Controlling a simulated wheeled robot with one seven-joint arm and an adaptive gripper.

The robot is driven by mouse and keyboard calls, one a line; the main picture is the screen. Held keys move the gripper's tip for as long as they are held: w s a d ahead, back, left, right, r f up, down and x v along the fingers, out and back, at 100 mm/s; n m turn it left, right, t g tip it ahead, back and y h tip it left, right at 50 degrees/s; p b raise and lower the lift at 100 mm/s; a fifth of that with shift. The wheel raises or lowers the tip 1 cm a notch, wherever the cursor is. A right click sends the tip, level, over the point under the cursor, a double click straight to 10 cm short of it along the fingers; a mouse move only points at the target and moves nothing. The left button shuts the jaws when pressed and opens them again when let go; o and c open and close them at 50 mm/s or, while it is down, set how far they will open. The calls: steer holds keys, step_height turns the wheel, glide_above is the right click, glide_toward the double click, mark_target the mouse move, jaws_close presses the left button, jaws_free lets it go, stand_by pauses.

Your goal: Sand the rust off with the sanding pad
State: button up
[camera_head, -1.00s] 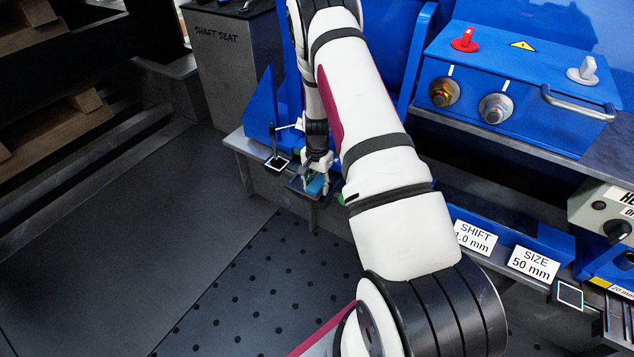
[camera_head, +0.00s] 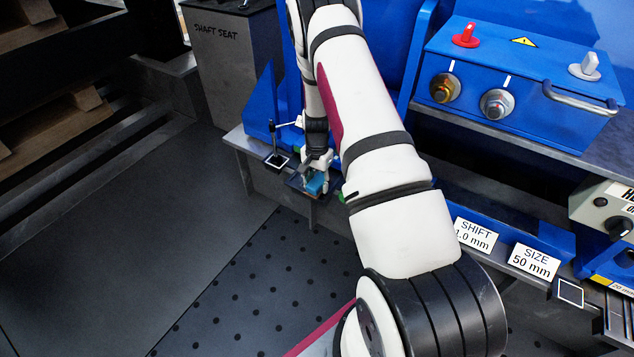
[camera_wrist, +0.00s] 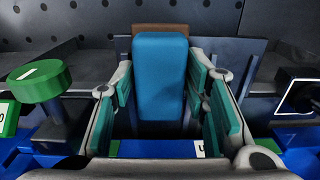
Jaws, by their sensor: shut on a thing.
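The sanding pad (camera_wrist: 160,75) is a blue block standing between the teal-lined fingers of my gripper (camera_wrist: 170,95) in the wrist view. My gripper is shut on it. A brown edge (camera_wrist: 160,28) shows at the far end of the pad; I cannot tell if it belongs to the pad or to something behind. In the head view my gripper (camera_head: 319,170) is small and low at the bench's front edge, with the blue pad (camera_head: 316,185) at its tip over a dark small plate.
A blue box (camera_head: 520,85) with red and grey knobs stands on the bench at right. A grey SHAFT SEAT cabinet (camera_head: 222,75) is at upper left. A green round knob (camera_wrist: 40,80) is left of my gripper in the wrist view. The dark floor (camera_head: 110,240) is clear.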

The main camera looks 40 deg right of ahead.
steer(key=shift+f+b, duration=0.3)
steer(key=shift+f, duration=0.1)
stand_by(0.3)
steer(key=shift+w+d+r+b, duration=0.15)
steer(key=shift+w+d, duration=0.1)
steer(key=shift+d, duration=0.4)
steer(key=shift+w+d+f+b, duration=0.1)
steer(key=shift+w+d+b, duration=0.1)
steer(key=shift+d, duration=0.4)
steer(key=shift+w+d+b, duration=0.2)
steer(key=shift+d+b, duration=0.05)
steer(key=shift+d, duration=0.35)
steer(key=shift+w+d+b, duration=0.2)
steer(key=shift+d, duration=0.35)
steer(key=shift+s+a+p, duration=0.2)
steer(key=shift+s+a, duration=0.05)
steer(key=shift+a, duration=0.35)
steer(key=shift+s+a+p, duration=0.2)
steer(key=shift+a, duration=0.4)
steer(key=shift+s+a+f, duration=0.1)
steer(key=shift+s+a, duration=0.15)
steer(key=shift+a, duration=0.35)
steer(key=shift+s+a+f, duration=0.1)
steer(key=shift+s+a, duration=0.1)
steer(key=shift+a, duration=0.4)
steer(key=shift+d, duration=0.1)
